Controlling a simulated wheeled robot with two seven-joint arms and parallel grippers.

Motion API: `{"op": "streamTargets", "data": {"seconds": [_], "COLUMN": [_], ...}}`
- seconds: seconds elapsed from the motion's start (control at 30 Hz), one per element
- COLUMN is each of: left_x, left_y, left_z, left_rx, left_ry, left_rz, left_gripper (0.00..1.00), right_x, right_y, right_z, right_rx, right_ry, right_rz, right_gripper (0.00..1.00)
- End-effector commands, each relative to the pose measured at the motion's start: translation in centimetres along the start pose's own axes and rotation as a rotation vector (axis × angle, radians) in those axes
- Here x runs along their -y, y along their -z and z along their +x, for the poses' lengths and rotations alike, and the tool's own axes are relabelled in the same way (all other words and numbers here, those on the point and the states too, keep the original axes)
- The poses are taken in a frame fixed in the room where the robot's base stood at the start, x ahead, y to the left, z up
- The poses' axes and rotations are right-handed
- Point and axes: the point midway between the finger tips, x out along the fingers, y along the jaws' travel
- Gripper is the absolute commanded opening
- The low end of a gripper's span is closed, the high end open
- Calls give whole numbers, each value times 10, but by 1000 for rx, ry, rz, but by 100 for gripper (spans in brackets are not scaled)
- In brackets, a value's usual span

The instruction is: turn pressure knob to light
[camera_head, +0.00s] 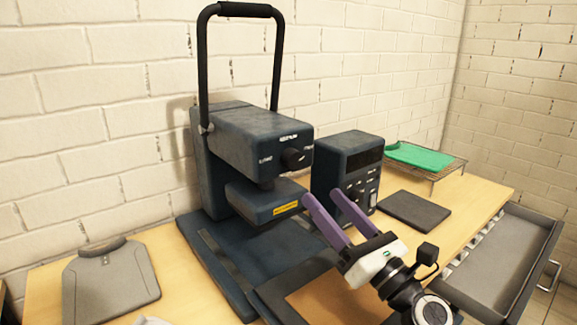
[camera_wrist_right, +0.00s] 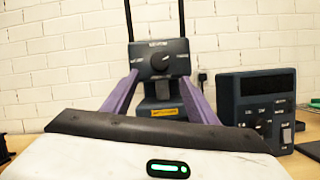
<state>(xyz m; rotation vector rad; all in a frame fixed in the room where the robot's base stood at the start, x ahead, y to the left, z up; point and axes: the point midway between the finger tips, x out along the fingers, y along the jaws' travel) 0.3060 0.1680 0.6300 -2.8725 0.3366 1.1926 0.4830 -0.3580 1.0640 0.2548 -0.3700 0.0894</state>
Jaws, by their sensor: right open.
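The dark heat press (camera_head: 245,130) stands against the wall with its tall black handle raised. Its round black pressure knob (camera_head: 293,158) is on the front of the upper head, between two small printed labels too blurred to read. The knob (camera_wrist_right: 160,63) also shows in the right wrist view, its pale mark pointing up and right. My right gripper (camera_head: 320,195) has purple fingers spread apart, empty, in front of the press and short of the knob. In the right wrist view the fingertips (camera_wrist_right: 160,75) appear either side of the knob, not touching it. My left gripper is not in view.
A control box (camera_head: 348,165) with buttons stands right of the press. A dark pad (camera_head: 414,211), a wire rack (camera_head: 440,172) with a green item, and an open grey drawer (camera_head: 500,265) lie further right. A grey board (camera_head: 108,285) lies at left.

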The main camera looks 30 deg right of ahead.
Motion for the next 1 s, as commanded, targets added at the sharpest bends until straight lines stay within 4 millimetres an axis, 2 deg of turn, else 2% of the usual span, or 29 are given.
{"op": "streamTargets", "data": {"seconds": [0.17, 0.5, 0.7, 1.0], "left_x": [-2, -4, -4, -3], "left_y": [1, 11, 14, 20], "left_z": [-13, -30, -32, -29], "left_rx": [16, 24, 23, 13], "left_ry": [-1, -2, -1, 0], "left_rz": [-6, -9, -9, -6], "left_gripper": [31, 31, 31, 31], "right_x": [0, 0, 0, 0], "right_y": [-6, -4, -2, -1], "right_z": [26, 85, 99, 100], "right_rx": [5, 4, 3, 2], "right_ry": [2, 2, 2, 2], "right_rz": [13, 8, 8, 7], "right_gripper": [53, 53, 53, 51]}}
